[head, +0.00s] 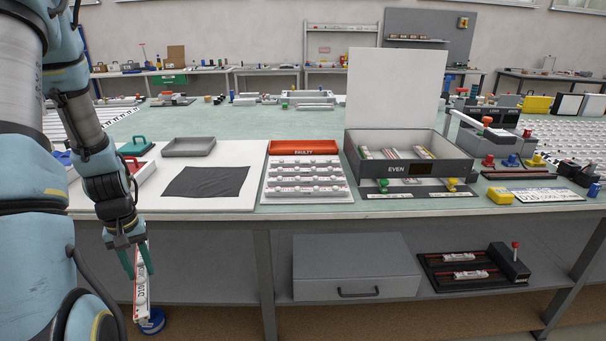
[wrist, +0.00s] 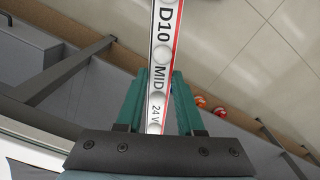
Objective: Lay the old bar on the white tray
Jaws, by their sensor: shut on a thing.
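My gripper (head: 137,264) is shut on a long white bar (head: 141,288) with a red edge and black lettering. The bar hangs down in front of the bench, below its front edge. In the wrist view the bar (wrist: 161,75) reads D10, MID and 24 V and sits between my green fingers. A flat white board or tray (head: 240,163) lies on the bench at left, with a black cloth (head: 206,182) and a shallow grey tray (head: 189,147) on it. A pale rack (head: 306,198) with several white bars stands to its right; I cannot tell which is the white tray.
A red FAULTY bin (head: 304,147) stands behind the rack. An open grey EVEN box (head: 408,168) with a raised lid holds several bars. Red and green handled items lie at the board's left. A grey drawer box (head: 356,268) and black fixture (head: 475,270) sit on the lower shelf.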

